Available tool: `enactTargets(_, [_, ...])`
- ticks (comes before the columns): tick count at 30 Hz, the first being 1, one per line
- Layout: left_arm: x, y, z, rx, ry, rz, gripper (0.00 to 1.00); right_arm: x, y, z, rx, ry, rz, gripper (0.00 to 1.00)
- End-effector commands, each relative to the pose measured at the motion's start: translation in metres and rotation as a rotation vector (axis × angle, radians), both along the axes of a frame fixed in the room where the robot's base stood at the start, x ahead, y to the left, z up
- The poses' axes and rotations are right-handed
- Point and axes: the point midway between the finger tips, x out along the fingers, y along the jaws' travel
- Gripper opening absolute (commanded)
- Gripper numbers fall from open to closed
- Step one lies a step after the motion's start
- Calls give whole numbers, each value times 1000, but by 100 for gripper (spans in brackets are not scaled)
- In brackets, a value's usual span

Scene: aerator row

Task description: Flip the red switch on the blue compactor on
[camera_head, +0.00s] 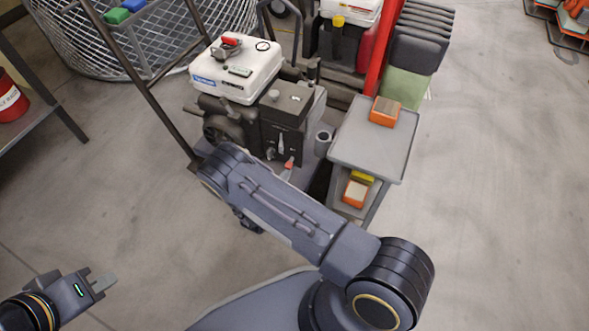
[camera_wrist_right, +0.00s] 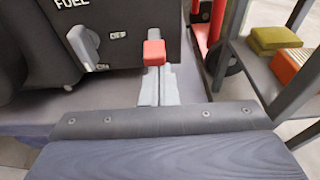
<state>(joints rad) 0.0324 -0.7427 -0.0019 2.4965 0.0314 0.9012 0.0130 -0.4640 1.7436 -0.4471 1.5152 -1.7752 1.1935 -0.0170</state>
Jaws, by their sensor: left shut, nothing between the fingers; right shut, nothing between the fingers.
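The compactor (camera_head: 285,105) has a white tank on top and a dark engine box on its front; its base looks dark blue-grey. The red switch (camera_head: 289,162) sits low on the box face, and in the right wrist view it is a red block (camera_wrist_right: 154,53). I cannot tell whether it is on or off. My right gripper (camera_wrist_right: 155,76) is shut and empty, its fingertips just below the red switch; whether they touch it is unclear. In the head view my forearm hides most of this gripper. My left gripper (camera_head: 104,284) is shut and empty, far from the compactor.
A grey fuel lever (camera_wrist_right: 84,46) with OFF and ON marks is left of the switch. A grey cart (camera_head: 370,150) with orange and yellow blocks stands close on the right. A wire basket (camera_head: 75,40) is behind left.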

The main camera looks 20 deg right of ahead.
Motion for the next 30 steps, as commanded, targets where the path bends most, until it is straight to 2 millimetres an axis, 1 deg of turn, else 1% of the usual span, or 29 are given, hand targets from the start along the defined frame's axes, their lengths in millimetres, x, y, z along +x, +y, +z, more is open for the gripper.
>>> enactTargets(1, [0, 0, 11, 0, 0, 0, 0, 1, 3, 12, 31, 21, -1, 0])
enactTargets(10, [0, 0, 44, 0, 0, 0, 0, -1, 5, 29, 244, 204, -3, 0])
enactTargets(12, [0, 0, 38, 0, -1, 0, 0, -2, 6, 21, 247, 212, 0, 0])
enactTargets(17, [0, 0, 38, 0, 0, 0, 0, -2, 6, 21, 246, 210, 0, 0])
enactTargets(30, [0, 0, 48, 0, 0, 0, 0, -2, 6, 38, 244, 208, 0, 0])
